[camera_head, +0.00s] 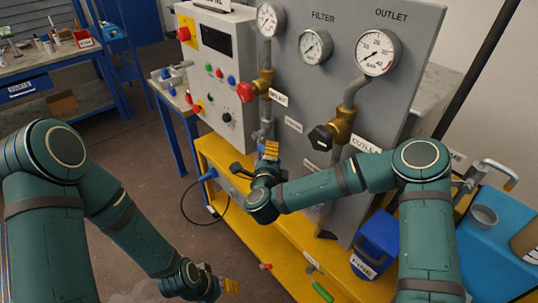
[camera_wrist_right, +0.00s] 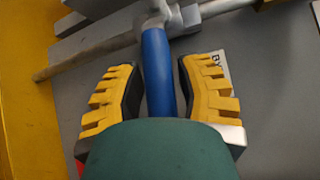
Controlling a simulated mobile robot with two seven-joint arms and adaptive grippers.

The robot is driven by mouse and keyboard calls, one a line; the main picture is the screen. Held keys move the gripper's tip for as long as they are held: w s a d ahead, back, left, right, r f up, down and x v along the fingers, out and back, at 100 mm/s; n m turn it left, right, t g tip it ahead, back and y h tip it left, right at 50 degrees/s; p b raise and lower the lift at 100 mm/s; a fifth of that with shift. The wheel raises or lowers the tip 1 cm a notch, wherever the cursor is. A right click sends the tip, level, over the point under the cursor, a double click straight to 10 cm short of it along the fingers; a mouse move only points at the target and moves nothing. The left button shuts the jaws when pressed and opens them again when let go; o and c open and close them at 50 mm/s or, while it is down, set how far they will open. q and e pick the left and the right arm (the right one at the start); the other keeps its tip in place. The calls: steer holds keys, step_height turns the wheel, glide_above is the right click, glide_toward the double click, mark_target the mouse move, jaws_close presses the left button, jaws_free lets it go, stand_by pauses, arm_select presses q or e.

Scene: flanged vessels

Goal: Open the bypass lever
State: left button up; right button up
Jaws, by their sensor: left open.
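The bypass lever (camera_wrist_right: 158,72) has a blue handle and shows in the right wrist view, joined at its top to a grey metal fitting. My right gripper (camera_wrist_right: 158,95) has its yellow-padded fingers on either side of the blue handle, with narrow gaps visible. The green body in front hides the handle's lower end. In the head view, my right gripper (camera_head: 268,152) is at the panel's lower left, and I cannot make out the lever there. My left gripper (camera_head: 228,287) is open, low at the bottom of the picture, away from the panel.
A grey panel (camera_head: 300,80) carries gauges, brass valves and pipes above a yellow base (camera_head: 215,160). A control box (camera_head: 222,75) stands on its left. A blue container (camera_head: 375,243) sits at the lower right. A workbench (camera_head: 50,60) is at far left, with open floor between.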

jaws_close()
steer(key=shift+w+a+f+m+t+h+b, duration=0.15)
steer(key=shift+w+f+m+t+h+b, duration=0.1)
steer(key=shift+f+m+t+b, duration=0.75)
steer(key=shift+w+a+f+m+t+h+b, duration=0.1)
steer(key=shift+f+m+t+h+b, duration=0.3)
steer(key=shift+b, duration=1)
steer(key=o, duration=0.6)
jaws_free()
steer(key=shift+f, duration=0.1)
steer(key=shift+s, duration=0.1)
